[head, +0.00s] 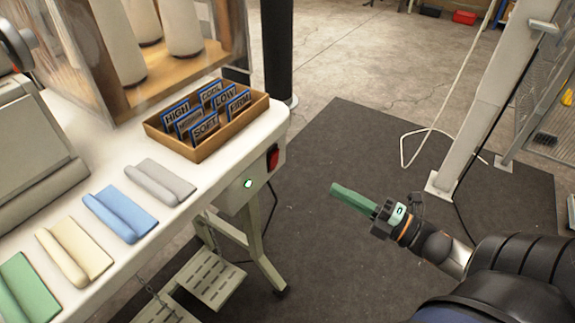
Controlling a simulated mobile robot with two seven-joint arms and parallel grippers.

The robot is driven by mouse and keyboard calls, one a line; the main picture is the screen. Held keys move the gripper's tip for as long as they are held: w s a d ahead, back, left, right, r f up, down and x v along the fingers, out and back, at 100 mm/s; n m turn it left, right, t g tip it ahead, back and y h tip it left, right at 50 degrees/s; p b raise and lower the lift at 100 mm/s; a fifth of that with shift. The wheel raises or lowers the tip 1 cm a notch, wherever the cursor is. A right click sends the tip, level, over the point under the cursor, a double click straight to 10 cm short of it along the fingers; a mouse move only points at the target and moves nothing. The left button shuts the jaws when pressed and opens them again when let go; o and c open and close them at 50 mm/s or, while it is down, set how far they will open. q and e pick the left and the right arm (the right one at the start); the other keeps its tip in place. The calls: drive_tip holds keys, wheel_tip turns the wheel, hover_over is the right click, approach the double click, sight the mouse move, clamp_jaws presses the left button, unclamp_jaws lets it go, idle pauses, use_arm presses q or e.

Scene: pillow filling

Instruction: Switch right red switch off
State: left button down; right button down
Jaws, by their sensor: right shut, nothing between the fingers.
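The red switch (272,158) sits on a dark plate on the end face of the white table, below its right corner. A lit green round button (248,183) is on the same housing, lower and to the left. My right gripper (338,192) is shut and empty, its green fingers pointing left towards the table end. It is right of and lower in the picture than the switch, clearly apart from it. My left gripper is not in view.
The white table (120,140) carries a wooden tray (160,141) of labelled cards and several coloured folded cloths. A clear-walled case (165,80) stands behind. A metal step (210,276) is below. A grey post (490,95) stands at right. Dark mat (340,135) is open between.

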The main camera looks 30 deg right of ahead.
sight(276, 154)
drive_tip(key=b+x, duration=0.1)
drive_tip(key=x, duration=1.2)
drive_tip(key=shift+d, duration=0.1)
drive_tip(key=shift+w+a+b, duration=0.25)
drive_tip(key=shift+w+b, duration=0.05)
drive_tip(key=shift+w, duration=0.15)
drive_tip(key=p, duration=0.2)
drive_tip(key=r+p, duration=0.1)
drive_tip(key=p, duration=0.1)
drive_tip(key=shift+w+r+g+h, duration=0.2)
drive_tip(key=shift+w+g+h, duration=0.1)
drive_tip(key=shift+g+h, duration=0.1)
drive_tip(key=shift+f+b, duration=0.3)
drive_tip(key=shift+r, duration=0.1)
